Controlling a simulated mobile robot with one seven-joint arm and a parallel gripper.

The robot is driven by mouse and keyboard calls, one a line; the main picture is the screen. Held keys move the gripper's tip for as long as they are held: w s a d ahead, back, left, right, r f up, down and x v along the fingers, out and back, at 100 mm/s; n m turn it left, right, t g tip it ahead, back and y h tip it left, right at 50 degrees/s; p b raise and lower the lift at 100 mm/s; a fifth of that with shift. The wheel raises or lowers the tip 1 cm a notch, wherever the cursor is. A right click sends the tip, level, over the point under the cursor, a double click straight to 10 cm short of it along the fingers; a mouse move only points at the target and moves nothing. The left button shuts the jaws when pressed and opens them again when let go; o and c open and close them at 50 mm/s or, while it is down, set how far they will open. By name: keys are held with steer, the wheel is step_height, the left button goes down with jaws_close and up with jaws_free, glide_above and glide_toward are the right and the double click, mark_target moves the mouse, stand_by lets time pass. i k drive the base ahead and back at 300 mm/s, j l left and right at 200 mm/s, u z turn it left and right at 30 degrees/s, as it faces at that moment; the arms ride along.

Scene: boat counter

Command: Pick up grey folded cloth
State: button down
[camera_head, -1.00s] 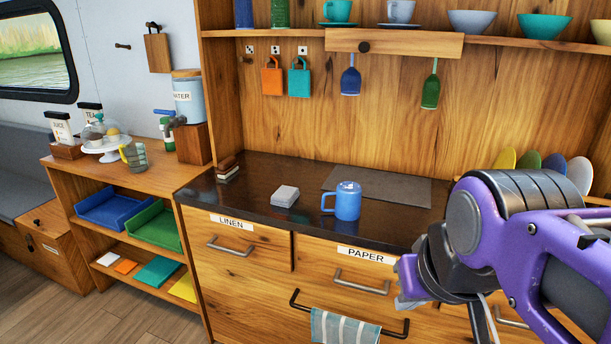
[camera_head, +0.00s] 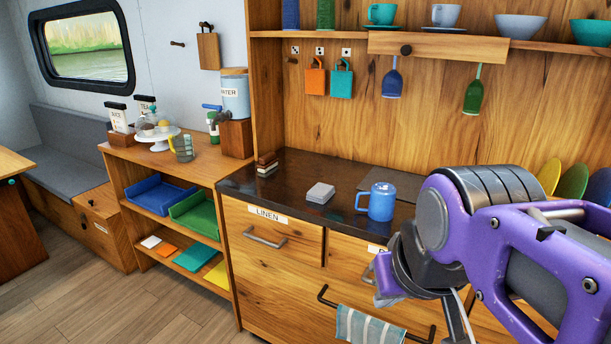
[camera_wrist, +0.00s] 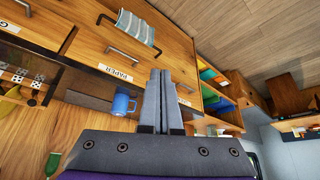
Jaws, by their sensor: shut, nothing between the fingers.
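The grey folded cloth (camera_head: 320,193) lies as a small pale stack on the dark counter, left of the blue mug (camera_head: 382,202). My gripper (camera_head: 386,284) is in front of the counter, to the right of and lower in the picture than the cloth, and apart from it. In the wrist view my gripper's fingers (camera_wrist: 161,76) are together with nothing between them. The blue mug also shows there (camera_wrist: 123,104), left of the fingers. I cannot make out the cloth in the wrist view; the fingers may hide it.
A dark mat (camera_head: 376,182) lies behind the mug. Small brown and white blocks (camera_head: 267,164) stand at the counter's left end. A striped towel (camera_head: 367,327) hangs from a drawer handle below. The counter around the cloth is mostly clear; open floor (camera_head: 150,305) lies left.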

mark_target(321, 193)
steer(key=i+j+z, duration=0.25)
steer(key=j, duration=0.35)
steer(key=i+j+z, duration=0.15)
steer(key=i+j, duration=0.15)
steer(key=i+j+z, duration=0.1)
steer(key=j, duration=0.25)
